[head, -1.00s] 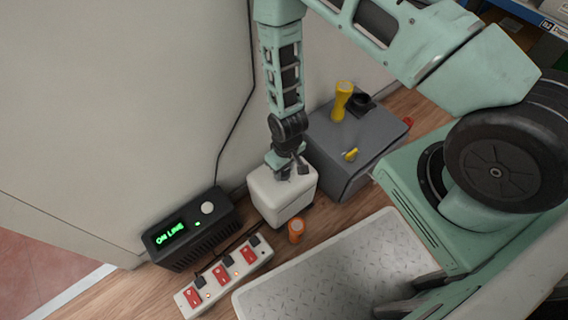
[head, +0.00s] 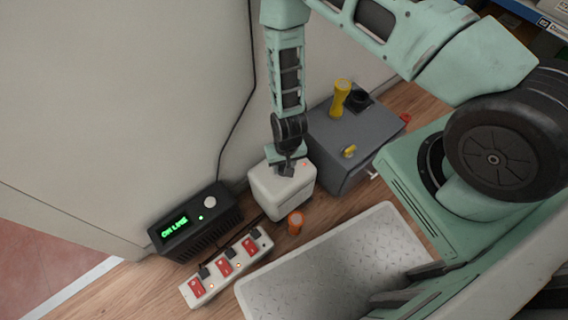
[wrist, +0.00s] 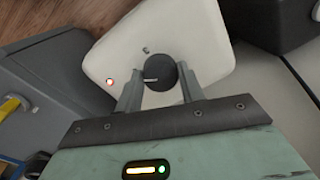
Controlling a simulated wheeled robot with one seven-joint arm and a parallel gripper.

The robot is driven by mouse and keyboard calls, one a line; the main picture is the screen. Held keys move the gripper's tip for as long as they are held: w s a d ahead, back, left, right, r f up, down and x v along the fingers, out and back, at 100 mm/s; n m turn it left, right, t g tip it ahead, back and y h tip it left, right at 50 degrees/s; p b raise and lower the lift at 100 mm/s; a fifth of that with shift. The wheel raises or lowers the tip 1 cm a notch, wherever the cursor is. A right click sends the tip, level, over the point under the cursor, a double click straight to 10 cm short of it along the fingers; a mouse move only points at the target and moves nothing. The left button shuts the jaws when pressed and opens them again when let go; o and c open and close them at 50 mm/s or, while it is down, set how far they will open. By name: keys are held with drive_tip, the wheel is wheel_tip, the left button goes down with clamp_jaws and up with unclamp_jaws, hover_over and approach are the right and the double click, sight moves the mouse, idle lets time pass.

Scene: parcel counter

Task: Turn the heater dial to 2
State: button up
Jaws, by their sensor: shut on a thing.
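The heater is a white box (head: 270,199) on the wooden counter, below my arm in the head view. In the wrist view its white top (wrist: 191,30) shows a round dark dial (wrist: 158,77) with a pale pointer line, a small dark mark above it and a small lit lamp. My gripper (wrist: 157,88) is over the heater top with its fingers on either side of the dial, shut on it. It also shows in the head view (head: 287,170), where it hides the dial. The number the dial points at cannot be read.
A grey box (head: 335,160) with a yellow knob and a yellow flashlight (head: 340,98) stands right of the heater. A black box reading ON LINE (head: 200,224), a power strip (head: 230,266), an orange cylinder (head: 295,222) and a metal-plate platform (head: 335,268) are near.

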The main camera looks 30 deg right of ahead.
drive_tip(key=o, duration=1)
drive_tip(key=shift+c, duration=0.2)
drive_tip(key=shift+r, duration=0.15)
wheel_tip(320, 180, up, 17)
drive_tip(key=d+p, duration=0.1)
drive_tip(key=p, duration=0.4)
drive_tip(key=shift+s, duration=0.1)
